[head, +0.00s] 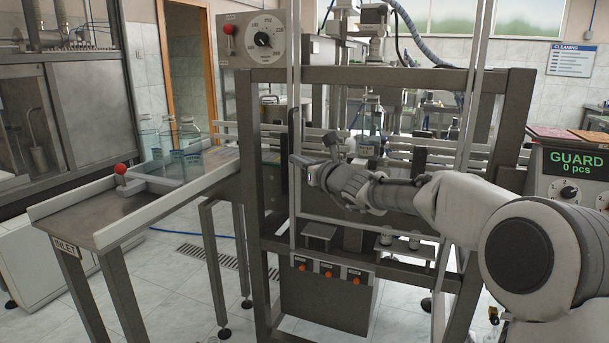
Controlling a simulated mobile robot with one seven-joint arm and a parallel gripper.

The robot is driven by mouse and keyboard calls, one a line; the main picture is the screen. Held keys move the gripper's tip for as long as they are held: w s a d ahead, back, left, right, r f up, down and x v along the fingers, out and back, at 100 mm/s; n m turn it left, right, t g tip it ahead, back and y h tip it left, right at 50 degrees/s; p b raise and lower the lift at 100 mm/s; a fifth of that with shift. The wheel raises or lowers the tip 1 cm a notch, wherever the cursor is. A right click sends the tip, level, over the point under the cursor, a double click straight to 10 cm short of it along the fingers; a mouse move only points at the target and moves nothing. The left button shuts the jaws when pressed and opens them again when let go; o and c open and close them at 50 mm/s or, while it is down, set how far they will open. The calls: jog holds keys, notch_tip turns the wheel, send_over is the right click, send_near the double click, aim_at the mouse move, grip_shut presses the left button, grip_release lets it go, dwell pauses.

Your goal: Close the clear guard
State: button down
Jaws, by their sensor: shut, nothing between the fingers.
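The clear guard is a see-through panel in a pale metal frame (294,80) at the front of the dark machine frame (400,75). Its left upright stands near the machine's left post, and its right side runs behind my arm. A pale lower rail (370,228) crosses below my arm; how far the guard is open I cannot tell. My gripper (297,160) is shut and empty, at the guard's left upright. Whether it touches the upright I cannot tell. My wrist and arm hide part of the guard's middle and right.
An inlet table (120,215) with glass bottles (188,135) and a red-knobbed pusher (121,169) stands at left. A dial box (252,40) is at upper left. A control box at right shows "GUARD 0 pcs" (575,160). Orange buttons (327,274) sit below the guard.

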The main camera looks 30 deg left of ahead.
jog(key=s+d+n+g+h, duration=0.3)
jog(key=s+d+n, duration=1.1)
jog(key=s+d, duration=0.35)
jog(key=s+d+f+n+h, duration=0.35)
jog(key=s+d, duration=0.25)
jog(key=d, duration=0.5)
jog(key=s+d+f+n+h, duration=0.3)
jog(key=s+d+f+h, duration=0.3)
jog(key=d, duration=0.6)
jog(key=s+d+f+n+h, duration=0.35)
jog(key=s+d, duration=0.35)
jog(key=d, duration=0.4)
notch_tip(320, 180, up, 20)
jog(key=p, duration=1.8)
jog(key=shift+w+f+y, duration=0.2)
jog(key=shift+w+y, duration=0.1)
